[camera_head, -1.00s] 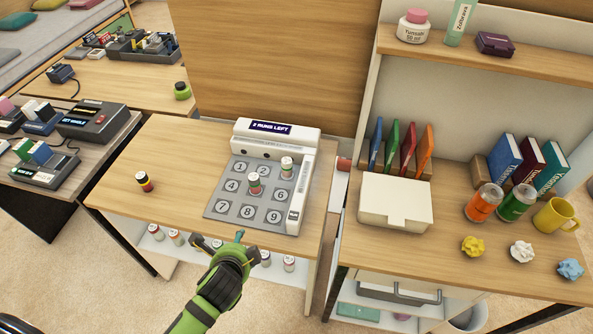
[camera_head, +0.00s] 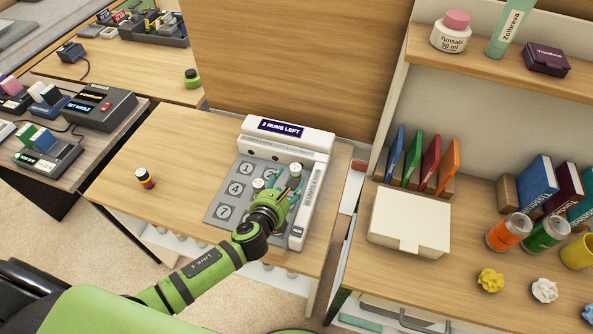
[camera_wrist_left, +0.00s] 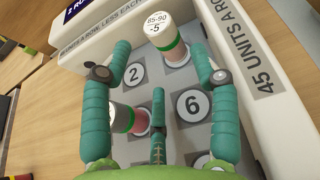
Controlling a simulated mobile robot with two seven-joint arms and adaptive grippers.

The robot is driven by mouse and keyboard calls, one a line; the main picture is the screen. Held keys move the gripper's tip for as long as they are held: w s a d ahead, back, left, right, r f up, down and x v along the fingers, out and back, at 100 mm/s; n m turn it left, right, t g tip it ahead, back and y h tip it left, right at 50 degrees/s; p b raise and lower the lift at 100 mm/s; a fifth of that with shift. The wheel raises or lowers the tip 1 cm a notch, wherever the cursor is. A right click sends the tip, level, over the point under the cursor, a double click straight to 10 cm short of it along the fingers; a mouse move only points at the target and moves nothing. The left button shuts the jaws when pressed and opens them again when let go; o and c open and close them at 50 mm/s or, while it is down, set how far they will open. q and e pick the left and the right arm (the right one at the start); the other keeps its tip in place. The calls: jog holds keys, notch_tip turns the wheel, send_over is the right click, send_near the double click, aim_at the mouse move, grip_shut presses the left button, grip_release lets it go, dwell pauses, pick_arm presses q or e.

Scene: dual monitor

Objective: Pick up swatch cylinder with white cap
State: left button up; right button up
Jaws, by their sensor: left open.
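A swatch cylinder with a white cap (camera_head: 295,170) stands upright on the numbered board (camera_head: 222,212), at its back right. In the left wrist view this cylinder (camera_wrist_left: 169,38) has a green band and a cap marked 85-90 and -5. A second white-capped cylinder (camera_head: 258,184) stands near the board's middle; the left wrist view shows it (camera_wrist_left: 120,117) partly behind a finger. My left gripper (camera_head: 287,184) is over the board, open and empty. In the left wrist view its fingers (camera_wrist_left: 157,45) are spread in front of the first cylinder, one on each side. My right gripper is out of view.
The board's raised white back wall (camera_head: 285,140) and right wall (camera_head: 312,200) stand close to the fingers. A white box (camera_head: 410,222) is on the desk to the right.

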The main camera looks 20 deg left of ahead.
aim_at(296, 174)
pick_arm(q)
jog(key=x, duration=0.5)
jog(key=shift+w, duration=0.15)
jog(key=c, duration=0.9)
